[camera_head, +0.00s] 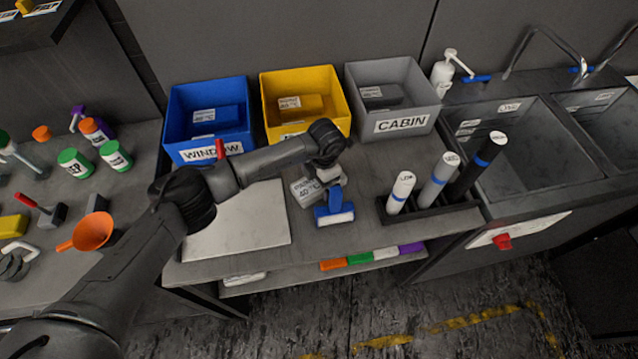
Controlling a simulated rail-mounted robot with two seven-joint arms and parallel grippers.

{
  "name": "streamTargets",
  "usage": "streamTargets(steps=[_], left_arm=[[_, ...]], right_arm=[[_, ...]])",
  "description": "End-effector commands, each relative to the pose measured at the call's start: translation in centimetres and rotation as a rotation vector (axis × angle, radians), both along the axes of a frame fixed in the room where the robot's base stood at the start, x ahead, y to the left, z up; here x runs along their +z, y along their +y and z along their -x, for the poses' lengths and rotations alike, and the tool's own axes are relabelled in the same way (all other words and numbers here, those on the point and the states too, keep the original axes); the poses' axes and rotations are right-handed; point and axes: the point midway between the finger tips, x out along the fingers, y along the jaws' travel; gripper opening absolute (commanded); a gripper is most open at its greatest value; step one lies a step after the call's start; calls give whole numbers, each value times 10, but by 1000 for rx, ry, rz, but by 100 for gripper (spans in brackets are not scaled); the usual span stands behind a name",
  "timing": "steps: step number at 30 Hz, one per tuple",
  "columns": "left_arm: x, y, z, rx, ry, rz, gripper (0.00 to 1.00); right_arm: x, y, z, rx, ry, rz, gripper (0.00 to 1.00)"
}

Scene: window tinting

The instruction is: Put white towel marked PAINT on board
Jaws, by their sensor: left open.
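A pale grey-white folded towel (305,193) with printed text that seems to read PAINT lies on the grey table below the yellow bin. My left gripper (330,184) is directly over its right side and hides part of it. The gripper is open; whether its fingers touch the towel cannot be told. The flat white board (240,225) lies on the table just left of the towel, with a bare top. My left forearm crosses above the board's upper left corner. My right gripper is not in view.
Blue (172,125), yellow (268,115) and grey (402,124) bins stand behind. A rack with several rolls (400,193) stands right. An orange funnel (93,231) is left.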

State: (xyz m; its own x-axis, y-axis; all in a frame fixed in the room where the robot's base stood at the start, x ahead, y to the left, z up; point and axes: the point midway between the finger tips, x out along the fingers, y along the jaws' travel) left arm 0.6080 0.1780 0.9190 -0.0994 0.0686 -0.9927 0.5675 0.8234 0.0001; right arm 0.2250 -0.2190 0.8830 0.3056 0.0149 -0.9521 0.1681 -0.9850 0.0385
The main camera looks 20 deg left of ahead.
Motion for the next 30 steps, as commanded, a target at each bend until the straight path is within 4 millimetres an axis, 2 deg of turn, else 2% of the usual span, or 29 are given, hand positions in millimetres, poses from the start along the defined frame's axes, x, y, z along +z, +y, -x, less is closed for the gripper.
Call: streamTargets(steps=[3,9,26,30], left_arm=[[-9,0,1,-1,0,1,100],[-9,0,1,-1,0,1,99],[-8,0,1,-1,-1,1,45],[-8,0,1,-1,-1,1,45]], right_arm=[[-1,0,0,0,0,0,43],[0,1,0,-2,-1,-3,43],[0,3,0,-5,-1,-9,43],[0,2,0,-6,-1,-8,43]])
